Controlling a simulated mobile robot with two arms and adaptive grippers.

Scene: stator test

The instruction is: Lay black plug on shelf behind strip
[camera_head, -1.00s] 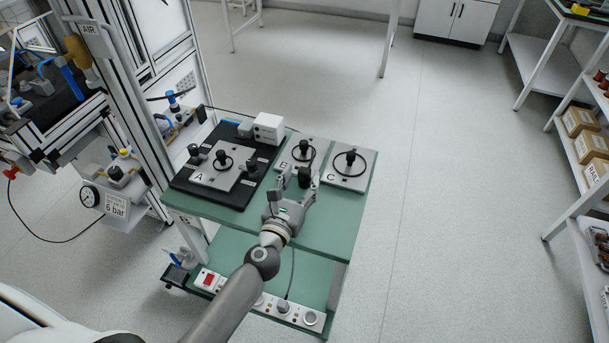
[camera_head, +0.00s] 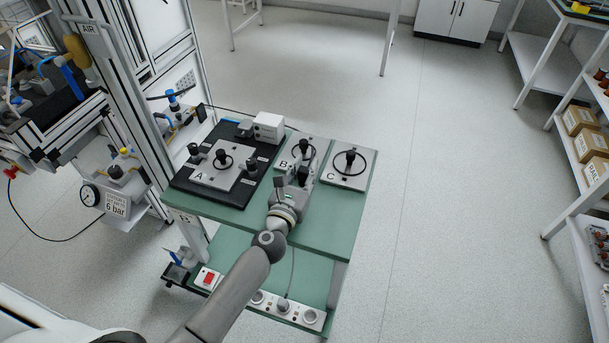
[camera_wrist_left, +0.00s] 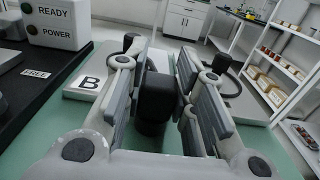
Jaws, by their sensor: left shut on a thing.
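The black plug (camera_wrist_left: 156,95) sits between the finger pads of my left gripper (camera_wrist_left: 160,100) in the left wrist view. In the head view my left gripper (camera_head: 292,182) is shut on it, over the green table top in front of plate B (camera_head: 296,150); the plug is mostly hidden there by the gripper. The power strip (camera_head: 263,299) lies along the front of the lower green shelf (camera_head: 228,245), with a grey plug and a cord at its middle. My left forearm covers part of the strip and shelf. My right gripper is not in view.
The green table top (camera_head: 335,226) overhangs the lower shelf. Plate C (camera_head: 345,178) is at right, and plate A (camera_head: 218,178) lies on a black mat (camera_head: 237,200) at left. A white READY/POWER box (camera_head: 268,127) stands behind. A frame post rises at left.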

